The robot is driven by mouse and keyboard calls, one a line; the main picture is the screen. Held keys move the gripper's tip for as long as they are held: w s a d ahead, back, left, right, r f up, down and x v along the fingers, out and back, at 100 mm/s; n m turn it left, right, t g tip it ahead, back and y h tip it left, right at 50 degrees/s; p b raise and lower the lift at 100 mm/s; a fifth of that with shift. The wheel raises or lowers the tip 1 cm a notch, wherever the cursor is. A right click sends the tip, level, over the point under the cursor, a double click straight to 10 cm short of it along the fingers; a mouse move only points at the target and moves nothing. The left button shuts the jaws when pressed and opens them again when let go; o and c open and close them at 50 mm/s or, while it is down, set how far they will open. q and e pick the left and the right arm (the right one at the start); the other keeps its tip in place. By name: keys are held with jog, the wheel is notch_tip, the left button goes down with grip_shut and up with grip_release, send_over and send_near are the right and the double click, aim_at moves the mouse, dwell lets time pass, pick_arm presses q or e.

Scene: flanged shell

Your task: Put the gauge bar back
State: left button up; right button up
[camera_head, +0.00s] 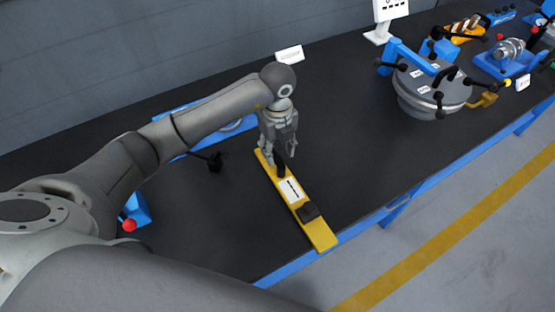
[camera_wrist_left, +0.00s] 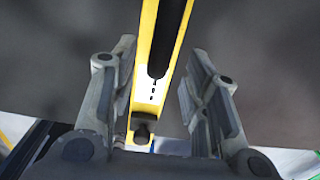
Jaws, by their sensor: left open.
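A long yellow bar (camera_head: 318,232), which I take to be the gauge bar, lies on the black bench top. It has a white marked label, an upright black grip near its far end and a black block toward its near end. My left gripper (camera_head: 284,156) is open, just above the far end and close to the black grip. In the left wrist view the yellow bar (camera_wrist_left: 146,50) runs between the two open fingers of the gripper (camera_wrist_left: 152,60), with black parts on it. I cannot tell whether a finger touches it. My right gripper is not in view.
A grey flanged shell (camera_head: 434,88) with black knobs stands at the back right. Behind it are a yellow tray (camera_head: 465,30) and a blue fixture (camera_head: 508,62). A small white sign (camera_head: 289,54) stands behind my left wrist. The bench middle is clear.

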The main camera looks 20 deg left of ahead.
pick_arm(q)
notch_tip(320, 180, up, 6)
jog(key=shift+r+b, duration=0.1)
jog(key=shift+b, duration=0.4)
